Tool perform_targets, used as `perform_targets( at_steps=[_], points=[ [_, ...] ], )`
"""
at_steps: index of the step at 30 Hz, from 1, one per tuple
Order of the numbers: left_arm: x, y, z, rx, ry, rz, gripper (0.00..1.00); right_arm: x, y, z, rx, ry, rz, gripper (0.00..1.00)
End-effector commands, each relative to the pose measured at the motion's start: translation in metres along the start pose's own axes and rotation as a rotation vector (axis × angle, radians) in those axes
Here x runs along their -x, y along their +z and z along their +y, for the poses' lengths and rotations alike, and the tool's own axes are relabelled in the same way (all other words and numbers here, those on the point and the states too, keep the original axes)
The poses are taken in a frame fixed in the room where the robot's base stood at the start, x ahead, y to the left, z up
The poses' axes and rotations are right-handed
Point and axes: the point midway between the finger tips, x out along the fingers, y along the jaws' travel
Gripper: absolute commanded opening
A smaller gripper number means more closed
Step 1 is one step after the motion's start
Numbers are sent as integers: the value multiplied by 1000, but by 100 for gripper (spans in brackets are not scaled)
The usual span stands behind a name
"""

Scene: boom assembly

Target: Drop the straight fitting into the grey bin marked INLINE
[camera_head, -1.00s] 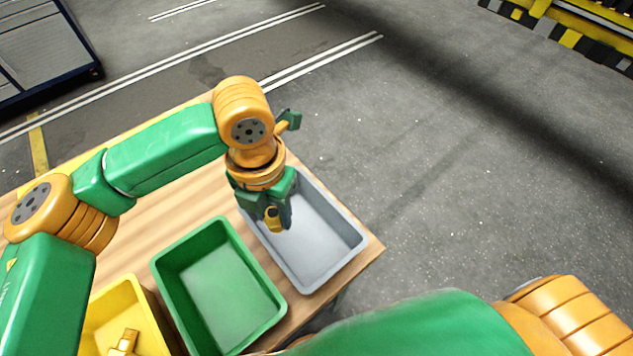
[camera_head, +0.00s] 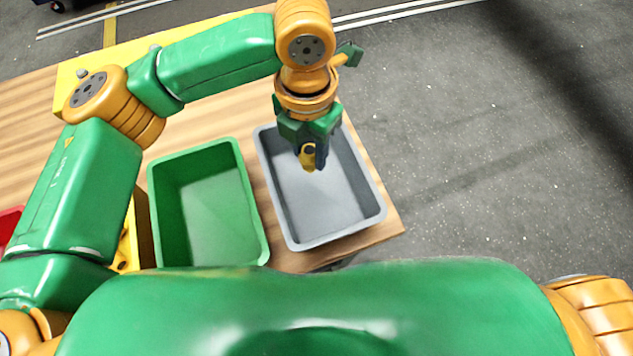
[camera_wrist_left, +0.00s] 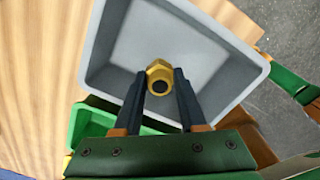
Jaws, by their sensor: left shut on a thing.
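The straight fitting (camera_head: 309,160) is a small brass piece held at the tips of my left gripper (camera_head: 311,153). My left gripper is shut on it and points down over the grey bin (camera_head: 365,222). In the left wrist view the fitting (camera_wrist_left: 160,77) shows its hexagonal end between the two dark fingers, with the grey bin (camera_wrist_left: 103,40) behind it. The grey bin looks empty. No INLINE marking is visible on it. My right gripper is not in view.
A green bin (camera_head: 260,215) stands left of the grey one and looks empty. A yellow bin (camera_head: 131,222) is partly hidden behind my left arm, and a red edge (camera_head: 10,222) shows at far left. The wooden table (camera_head: 385,225) ends just right of the grey bin.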

Motion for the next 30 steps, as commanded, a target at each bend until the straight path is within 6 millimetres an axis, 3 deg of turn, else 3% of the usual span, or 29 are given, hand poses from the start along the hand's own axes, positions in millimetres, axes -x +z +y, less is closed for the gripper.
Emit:
perform_targets(
  at_steps=[4,5,9,18,27,30],
  points=[
    [2,0,0,0,0,0,0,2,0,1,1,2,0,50],
    [2,0,0,0,0,0,43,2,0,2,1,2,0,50],
    [2,0,0,0,0,0,75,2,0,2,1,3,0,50],
    [5,0,0,0,0,0,75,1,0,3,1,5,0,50],
    [63,1,0,1,1,-1,75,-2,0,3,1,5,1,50],
    [71,1,0,0,0,1,75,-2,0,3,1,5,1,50]
  ],
)
